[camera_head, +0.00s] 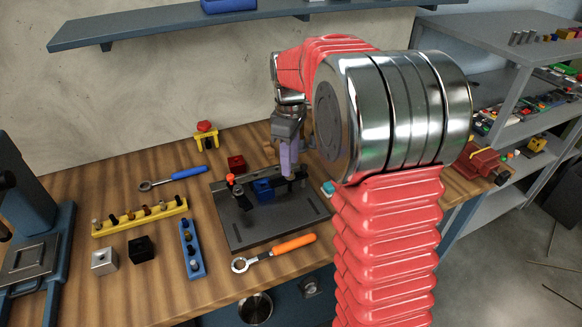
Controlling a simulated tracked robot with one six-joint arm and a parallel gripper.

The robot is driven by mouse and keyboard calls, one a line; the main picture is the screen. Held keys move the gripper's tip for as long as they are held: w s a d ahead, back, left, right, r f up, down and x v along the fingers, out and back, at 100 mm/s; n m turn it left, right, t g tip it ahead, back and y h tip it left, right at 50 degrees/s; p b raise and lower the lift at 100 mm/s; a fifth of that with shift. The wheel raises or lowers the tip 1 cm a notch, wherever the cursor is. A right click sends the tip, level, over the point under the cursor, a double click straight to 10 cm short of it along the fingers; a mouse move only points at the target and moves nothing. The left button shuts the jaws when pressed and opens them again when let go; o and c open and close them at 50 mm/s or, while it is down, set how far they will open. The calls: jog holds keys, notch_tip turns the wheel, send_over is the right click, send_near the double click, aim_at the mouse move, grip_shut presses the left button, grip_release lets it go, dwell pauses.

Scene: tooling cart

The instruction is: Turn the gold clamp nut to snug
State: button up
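A dark fixture plate (240,235) lies on the wooden bench, with a blue block (263,190) and a red-orange knob (230,180) on it. My gripper (290,174) points down over the plate's back right part, just right of the blue block. Its fingers show edge-on as one narrow shape, so I cannot tell whether they are open or shut. I cannot make out the gold clamp nut clearly; the fingertips hide the spot beneath them.
An orange-handled wrench (280,248) lies along the plate's front edge. A blue-handled wrench (172,178), a yellow rack (140,218) and a blue rack (192,250) lie to the left. A dark red block (236,163) is behind the plate. My arm hides the bench's right part.

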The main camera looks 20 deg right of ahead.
jog(key=shift+f, duration=1.5)
grip_shut()
jog(key=shift+d, duration=0.1)
